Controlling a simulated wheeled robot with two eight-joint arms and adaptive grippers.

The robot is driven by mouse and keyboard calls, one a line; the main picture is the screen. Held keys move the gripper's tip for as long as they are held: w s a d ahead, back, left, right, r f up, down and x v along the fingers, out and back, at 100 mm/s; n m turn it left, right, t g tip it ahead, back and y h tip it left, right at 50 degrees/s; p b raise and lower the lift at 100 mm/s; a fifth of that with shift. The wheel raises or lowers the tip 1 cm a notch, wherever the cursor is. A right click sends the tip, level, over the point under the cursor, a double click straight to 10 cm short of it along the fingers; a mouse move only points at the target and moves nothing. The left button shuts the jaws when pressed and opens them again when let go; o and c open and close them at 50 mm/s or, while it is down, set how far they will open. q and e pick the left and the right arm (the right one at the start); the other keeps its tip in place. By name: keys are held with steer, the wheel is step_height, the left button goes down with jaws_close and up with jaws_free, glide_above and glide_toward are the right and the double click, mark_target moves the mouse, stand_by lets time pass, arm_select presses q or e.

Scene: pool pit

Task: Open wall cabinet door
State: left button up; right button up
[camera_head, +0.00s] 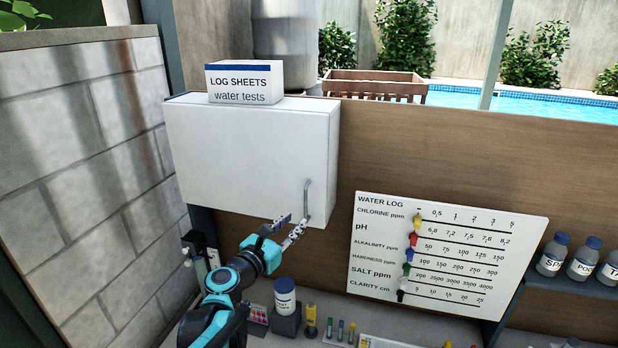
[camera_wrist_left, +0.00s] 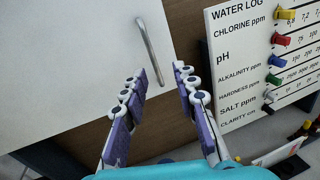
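The white wall cabinet (camera_head: 245,145) hangs on the wooden wall, and its front door is shut. Its metal bar handle (camera_head: 307,197) is near the lower right corner of the door. My left gripper (camera_head: 292,222) is just below and left of the handle, with its fingers apart. In the left wrist view the handle (camera_wrist_left: 150,50) stands ahead of the open fingers (camera_wrist_left: 158,74), its lower end near the gap between the fingertips. Nothing is between the fingers, and contact with the handle does not show. My right gripper is not in view.
A log sheets box (camera_head: 245,82) sits on the cabinet top. A water log board (camera_head: 440,250) hangs to the right. Below stand a white bottle (camera_head: 285,296) and small vials (camera_head: 340,330). A block wall (camera_head: 85,150) closes the left side.

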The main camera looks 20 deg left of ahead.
mark_target(305, 202)
arm_select(q)
steer(key=shift+n+t, duration=0.3)
steer(key=shift+n, duration=0.3)
steer(key=x, duration=0.5)
steer(key=a+r+p+x, duration=0.1)
steer(key=x, duration=0.2)
steer(key=shift+w, duration=0.25)
jaws_close()
